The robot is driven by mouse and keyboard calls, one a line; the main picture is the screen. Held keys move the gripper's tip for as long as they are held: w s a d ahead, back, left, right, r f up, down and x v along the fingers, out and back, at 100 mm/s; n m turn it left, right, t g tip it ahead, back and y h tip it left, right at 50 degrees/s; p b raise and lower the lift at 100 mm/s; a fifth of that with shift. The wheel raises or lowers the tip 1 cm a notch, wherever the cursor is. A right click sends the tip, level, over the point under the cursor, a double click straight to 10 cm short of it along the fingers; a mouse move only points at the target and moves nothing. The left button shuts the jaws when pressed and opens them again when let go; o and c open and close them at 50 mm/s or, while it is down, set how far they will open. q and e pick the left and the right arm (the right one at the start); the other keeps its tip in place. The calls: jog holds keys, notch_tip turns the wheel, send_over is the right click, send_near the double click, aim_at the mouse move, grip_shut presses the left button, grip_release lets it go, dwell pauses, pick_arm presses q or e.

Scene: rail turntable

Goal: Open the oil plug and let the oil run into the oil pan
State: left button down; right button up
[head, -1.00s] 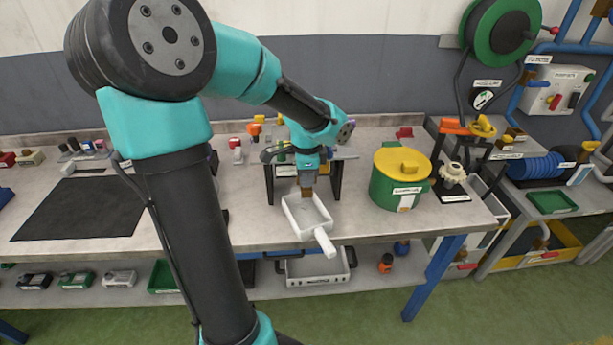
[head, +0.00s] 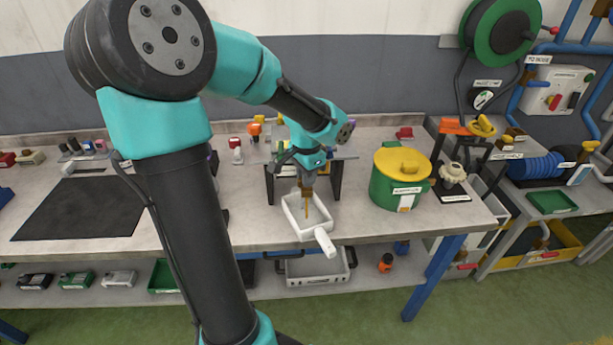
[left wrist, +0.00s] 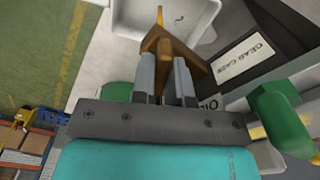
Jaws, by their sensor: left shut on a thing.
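My left gripper (head: 307,176) is shut on the brown oil plug (left wrist: 190,62), which shows between and beside its fingers in the left wrist view. The gripper is above the white oil pan (head: 325,243), under the raised gear case. A thin yellow-brown stream of oil (head: 307,208) comes down below the gripper into the pan. The stream also shows in the left wrist view (left wrist: 159,16), in front of the white pan (left wrist: 208,28). The gripper hides much of the plug and the outlet. My right gripper is not in view.
The gear case bears a label (left wrist: 245,60) in the wrist view. A green pot with a yellow lid (head: 402,165) stands right of the pan. A black mat (head: 80,208) lies at the left. A grey crate (head: 316,268) is on the shelf below.

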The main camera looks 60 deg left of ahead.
pick_arm(q)
jog(key=shift+n, duration=1.1)
jog(key=c, duration=1.1)
grip_release()
